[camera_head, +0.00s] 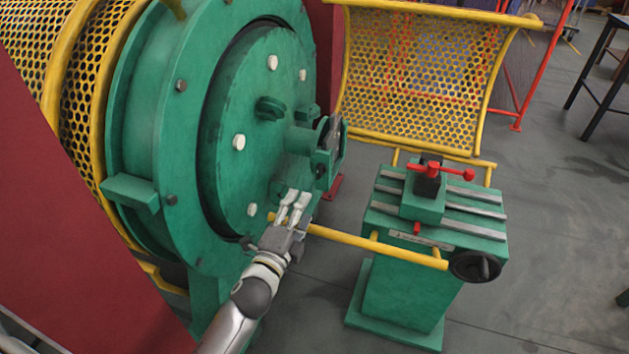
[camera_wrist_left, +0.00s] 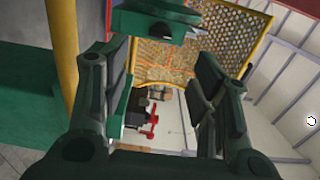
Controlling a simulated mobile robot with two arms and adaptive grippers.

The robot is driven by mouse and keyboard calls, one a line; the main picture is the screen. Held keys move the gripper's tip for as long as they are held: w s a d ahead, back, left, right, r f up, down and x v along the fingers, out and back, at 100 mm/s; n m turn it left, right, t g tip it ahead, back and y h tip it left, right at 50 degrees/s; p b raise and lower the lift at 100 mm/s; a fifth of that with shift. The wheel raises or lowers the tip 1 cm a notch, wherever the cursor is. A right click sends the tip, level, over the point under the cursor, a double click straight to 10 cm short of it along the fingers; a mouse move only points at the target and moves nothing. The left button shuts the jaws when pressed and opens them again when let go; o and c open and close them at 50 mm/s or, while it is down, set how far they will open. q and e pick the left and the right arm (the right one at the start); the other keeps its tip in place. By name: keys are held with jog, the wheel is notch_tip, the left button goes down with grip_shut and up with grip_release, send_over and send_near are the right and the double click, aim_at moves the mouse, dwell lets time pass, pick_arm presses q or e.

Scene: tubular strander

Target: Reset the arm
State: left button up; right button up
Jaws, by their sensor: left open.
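My left arm reaches up from the bottom of the head view. Its gripper (camera_head: 293,205) is open and empty, in front of the lower right part of the green round strander face (camera_head: 240,180). In the left wrist view the two fingers (camera_wrist_left: 165,100) stand apart with nothing held between them. A green machine part (camera_wrist_left: 155,20) shows just beyond the fingers there. I cannot tell whether the gripper touches the machine. My right gripper is not in view.
A yellow rail (camera_head: 370,242) runs just right of my gripper to a green stand (camera_head: 405,290) with a red-handled clamp (camera_head: 432,172). A yellow mesh guard (camera_head: 425,80) stands behind.

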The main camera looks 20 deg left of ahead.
pick_arm(q)
jog(key=s+a+f+n+g+y, duration=0.1)
jog(key=s+f+n+g, duration=0.2)
jog(key=f, duration=0.5)
jog(key=s+a+f+n+g, duration=0.1)
jog(key=s+f+n+g, duration=0.15)
jog(key=f, duration=0.65)
jog(key=s+f+n+g, duration=0.65)
jog(key=s+f, duration=0.85)
jog(key=f, duration=0.3)
jog(key=s+d+f+n+g, duration=0.2)
jog(key=s+f+n+g, duration=0.35)
jog(key=s, duration=0.75)
jog(key=s+a+r+m+p, duration=0.1)
jog(key=s+a+p, duration=0.2)
jog(key=s+p, duration=1.1)
jog(key=shift+r+m+p, duration=0.15)
jog(key=shift+m+p, duration=0.2)
jog(key=shift+p, duration=0.15)
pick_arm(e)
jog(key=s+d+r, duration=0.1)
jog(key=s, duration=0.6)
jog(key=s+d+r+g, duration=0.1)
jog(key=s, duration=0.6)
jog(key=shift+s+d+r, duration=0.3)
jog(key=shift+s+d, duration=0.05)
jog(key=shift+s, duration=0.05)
pick_arm(q)
jog(key=shift+t, duration=0.25)
